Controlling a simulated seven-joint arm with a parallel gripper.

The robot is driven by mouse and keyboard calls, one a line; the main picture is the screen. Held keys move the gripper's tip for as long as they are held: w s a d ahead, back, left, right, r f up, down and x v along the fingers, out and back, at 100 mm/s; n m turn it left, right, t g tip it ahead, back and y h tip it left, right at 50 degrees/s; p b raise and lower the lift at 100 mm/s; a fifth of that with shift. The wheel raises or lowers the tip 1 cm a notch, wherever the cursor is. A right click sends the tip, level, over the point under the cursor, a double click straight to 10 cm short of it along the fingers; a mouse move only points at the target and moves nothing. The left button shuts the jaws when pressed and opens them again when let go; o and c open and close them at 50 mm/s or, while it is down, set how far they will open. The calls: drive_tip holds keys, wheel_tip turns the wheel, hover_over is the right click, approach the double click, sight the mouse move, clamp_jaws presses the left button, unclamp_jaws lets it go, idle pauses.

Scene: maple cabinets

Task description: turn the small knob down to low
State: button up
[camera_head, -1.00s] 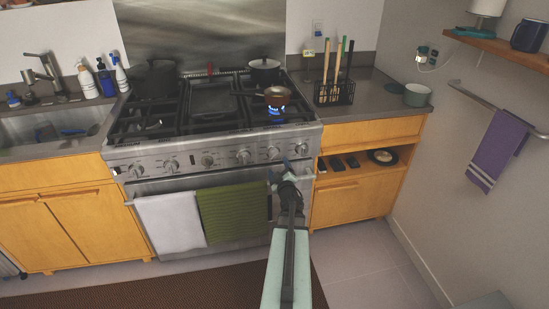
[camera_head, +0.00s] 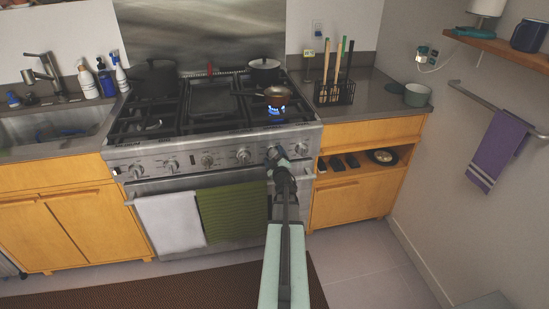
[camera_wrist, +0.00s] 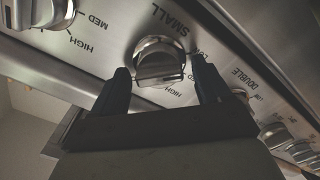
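The small knob (camera_wrist: 160,62) is a round metal knob with a raised grip bar, under the word SMALL in the wrist view. LOW is printed to its right, and HIGH below it. My gripper (camera_wrist: 162,85) is open, with one dark fingertip on each side of the knob; I cannot tell if they touch it. In the head view my gripper (camera_head: 277,158) is at the right part of the stove's front panel and hides the knob there. The burner flame (camera_head: 276,110) is blue and lit under a small copper-coloured pan (camera_head: 272,94).
Other knobs (camera_head: 243,156) line the stove panel to the left, and the DOUBLE knob (camera_wrist: 276,136) is close on the right. A green towel (camera_head: 232,209) and a white towel (camera_head: 170,220) hang from the oven handle below. A dark pot (camera_head: 264,71) stands at the back.

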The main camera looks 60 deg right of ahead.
drive_tip(key=c, duration=0.9)
drive_tip(key=shift+n, duration=0.6)
drive_tip(key=o, duration=0.9)
drive_tip(key=shift+o, duration=0.2)
drive_tip(key=v, duration=1.3)
drive_tip(key=shift+s+a, duration=0.25)
drive_tip(key=shift+a, duration=0.05)
